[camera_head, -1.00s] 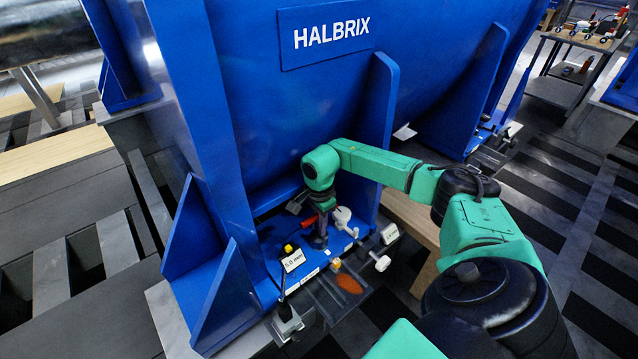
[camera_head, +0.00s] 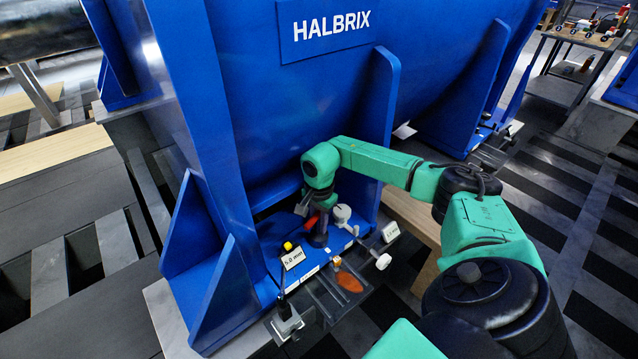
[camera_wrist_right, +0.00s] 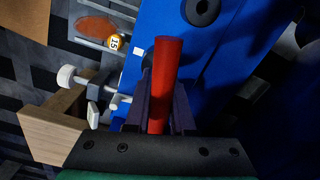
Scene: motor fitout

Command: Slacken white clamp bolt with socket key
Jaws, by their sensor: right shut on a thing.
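My right gripper (camera_head: 318,238) points down at the blue foot of the machine and is shut on a red bar-like handle (camera_head: 311,222), which looks like the socket key. In the right wrist view the red handle (camera_wrist_right: 162,85) stands between the two dark fingers (camera_wrist_right: 160,110). The far end of the key is hidden, so I cannot tell whether it sits on a bolt. A white round-headed bolt (camera_head: 383,261) sticks out at the front edge of the foot. It also shows in the right wrist view (camera_wrist_right: 67,77), apart from the red handle. My left gripper is out of view.
A white round dial-like part (camera_head: 341,213) stands close beside the gripper. Label cards (camera_head: 293,258) (camera_head: 390,232) stand on either side. An orange oval (camera_head: 348,284) lies on a dark tray in front. Blue upright ribs (camera_head: 380,110) flank the work area.

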